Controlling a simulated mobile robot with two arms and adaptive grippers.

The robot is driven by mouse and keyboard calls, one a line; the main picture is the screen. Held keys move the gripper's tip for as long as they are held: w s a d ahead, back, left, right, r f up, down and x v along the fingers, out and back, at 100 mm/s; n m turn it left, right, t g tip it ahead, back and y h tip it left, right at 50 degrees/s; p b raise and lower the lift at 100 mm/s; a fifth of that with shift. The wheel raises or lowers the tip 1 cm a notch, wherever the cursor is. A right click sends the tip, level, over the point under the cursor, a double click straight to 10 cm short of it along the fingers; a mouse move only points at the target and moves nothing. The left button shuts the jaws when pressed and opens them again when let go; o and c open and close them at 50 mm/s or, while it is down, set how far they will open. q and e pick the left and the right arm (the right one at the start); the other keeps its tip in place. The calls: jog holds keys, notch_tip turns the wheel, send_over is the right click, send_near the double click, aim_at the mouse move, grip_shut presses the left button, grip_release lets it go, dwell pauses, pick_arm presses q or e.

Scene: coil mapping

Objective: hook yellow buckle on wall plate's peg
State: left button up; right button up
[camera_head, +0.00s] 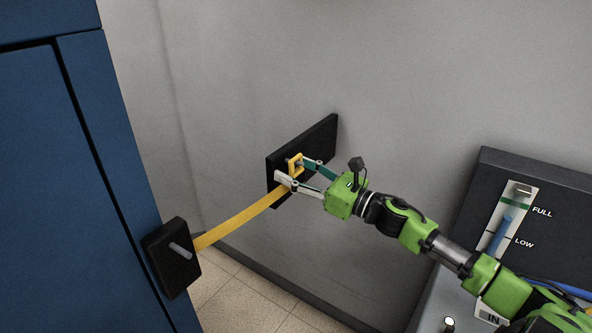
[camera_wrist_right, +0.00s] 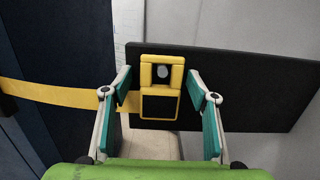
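The yellow buckle (camera_head: 299,156) is a frame with two openings, and it lies in front of the black wall plate (camera_head: 319,138). In the right wrist view the buckle (camera_wrist_right: 160,89) shows the grey round end of the peg (camera_wrist_right: 163,72) inside its upper opening. How deep the peg sits is hard to tell. My right gripper (camera_head: 293,169) is open. In the right wrist view its fingers (camera_wrist_right: 158,86) stand on both sides of the buckle, with gaps. A yellow strap (camera_head: 240,217) runs left from the buckle. My left gripper is not in view.
The strap reaches a black block (camera_head: 166,274) with a grey peg (camera_head: 180,250) on the blue cabinet (camera_head: 75,190). A dark gauge panel (camera_head: 505,180) with FULL and LOW marks stands at the right. The grey wall (camera_head: 240,70) above the plate is clear.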

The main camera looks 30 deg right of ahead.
jog(key=shift+s+d+f, duration=0.2)
jog(key=shift+s+d, duration=0.1)
jog(key=shift+s, duration=0.3)
jog(key=v, duration=1)
jog(key=shift+s, duration=0.4)
